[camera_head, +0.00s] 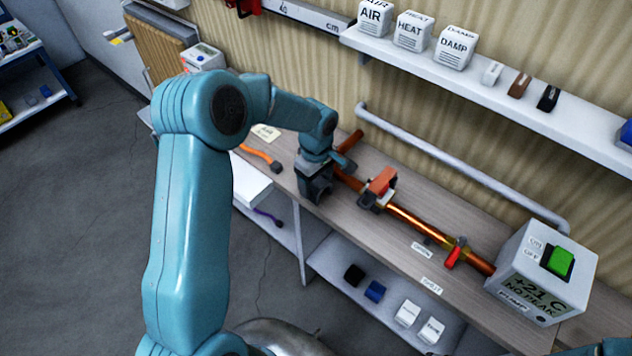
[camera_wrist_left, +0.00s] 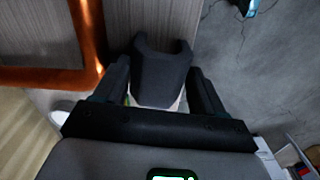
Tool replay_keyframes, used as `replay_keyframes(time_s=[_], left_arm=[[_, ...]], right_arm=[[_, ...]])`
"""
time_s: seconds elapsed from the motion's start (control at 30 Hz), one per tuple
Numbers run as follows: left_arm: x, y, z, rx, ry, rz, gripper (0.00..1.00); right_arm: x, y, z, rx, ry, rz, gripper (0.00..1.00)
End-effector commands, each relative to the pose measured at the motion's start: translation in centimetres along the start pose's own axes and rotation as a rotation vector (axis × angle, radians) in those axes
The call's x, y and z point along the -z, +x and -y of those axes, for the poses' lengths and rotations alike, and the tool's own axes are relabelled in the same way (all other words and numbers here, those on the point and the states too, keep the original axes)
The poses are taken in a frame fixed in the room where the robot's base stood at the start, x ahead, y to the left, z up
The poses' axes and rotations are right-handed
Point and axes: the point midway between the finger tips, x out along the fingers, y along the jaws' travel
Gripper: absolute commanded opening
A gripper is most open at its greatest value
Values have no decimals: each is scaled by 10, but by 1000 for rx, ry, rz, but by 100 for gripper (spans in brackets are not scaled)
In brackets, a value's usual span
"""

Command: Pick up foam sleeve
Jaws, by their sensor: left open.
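In the left wrist view, a dark grey foam sleeve (camera_wrist_left: 160,72) with a notched, two-pronged end lies between the fingers of my left gripper (camera_wrist_left: 158,80). The fingers are open on either side of it, and small gaps seem to show, so contact is unclear. A whitish part shows below the sleeve. In the head view, my left gripper (camera_head: 316,188) is low over the front edge of the bench, beside the copper pipe. There the sleeve cannot be told apart from the dark gripper. My right gripper is not seen.
A copper pipe (camera_head: 408,217) runs along the bench, with an orange-handled valve (camera_head: 381,183) and a red-handled valve (camera_head: 455,254). A pump box (camera_head: 541,279) with a green switch stands at the right end. Above is a wall shelf (camera_head: 480,88) with labelled blocks; a grey rail runs behind the pipe.

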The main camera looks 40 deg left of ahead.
Motion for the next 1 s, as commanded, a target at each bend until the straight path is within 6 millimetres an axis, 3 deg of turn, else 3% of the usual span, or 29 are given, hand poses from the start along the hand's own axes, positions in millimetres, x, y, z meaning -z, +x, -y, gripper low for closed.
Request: replay_keyframes(time_s=[0.13,0.27,0.73,0.87,1.0], left_arm=[[0,0,0,0,0,0,70],[0,0,0,0,0,0,35],[0,-8,-1,-3,1,-2,34],[0,-27,-1,-5,-1,-2,34],[0,-63,-1,-8,0,-3,34]], right_arm=[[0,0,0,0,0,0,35],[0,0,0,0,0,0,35],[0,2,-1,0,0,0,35],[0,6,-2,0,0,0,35],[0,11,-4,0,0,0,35]])
